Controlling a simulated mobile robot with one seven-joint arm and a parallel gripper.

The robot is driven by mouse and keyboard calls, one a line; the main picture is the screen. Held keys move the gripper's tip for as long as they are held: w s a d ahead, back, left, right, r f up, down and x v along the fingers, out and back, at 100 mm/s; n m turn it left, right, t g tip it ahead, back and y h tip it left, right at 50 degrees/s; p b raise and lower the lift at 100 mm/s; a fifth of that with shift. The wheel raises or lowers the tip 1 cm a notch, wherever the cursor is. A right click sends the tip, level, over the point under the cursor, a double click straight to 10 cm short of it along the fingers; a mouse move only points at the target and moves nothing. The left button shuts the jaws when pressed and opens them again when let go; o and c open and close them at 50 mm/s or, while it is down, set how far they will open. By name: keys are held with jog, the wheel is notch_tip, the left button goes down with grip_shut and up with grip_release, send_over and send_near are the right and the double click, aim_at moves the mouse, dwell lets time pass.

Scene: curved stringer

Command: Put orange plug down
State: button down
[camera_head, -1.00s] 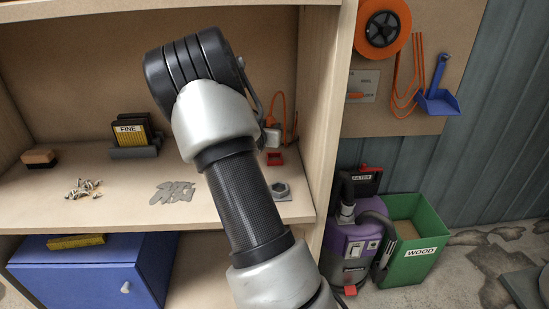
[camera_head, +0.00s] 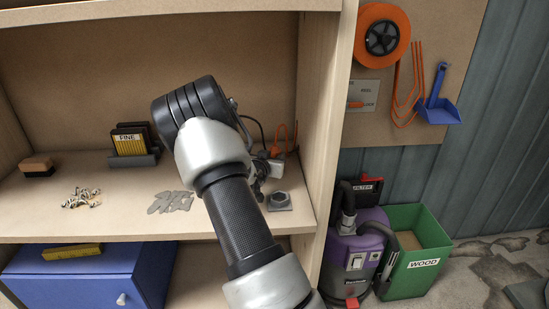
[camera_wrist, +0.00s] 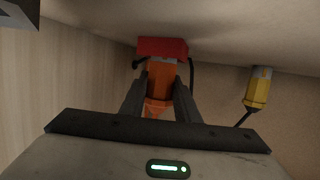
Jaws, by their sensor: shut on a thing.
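My gripper (camera_wrist: 160,108) is shut on an orange plug (camera_wrist: 159,84) in the wrist view, with one dark finger on each side. The plug's far end, with a grey part, is close to a red block (camera_wrist: 163,48); I cannot tell whether they touch. In the head view my gripper (camera_head: 262,178) is over the right part of the shelf, small and partly hidden behind my arm. The red block cannot be made out there.
A grey plate with a hexagonal piece (camera_head: 279,201) lies on the shelf (camera_head: 120,212) just in front of my gripper. The shelf's right side wall (camera_head: 318,130) is close. A yellow connector (camera_wrist: 258,88) with a black cable shows in the wrist view.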

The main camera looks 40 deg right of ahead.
jog(key=shift+f+b, duration=0.2)
jog(key=shift+b, duration=0.1)
jog(key=c, duration=1.2)
grip_release()
jog(key=shift+r, duration=0.1)
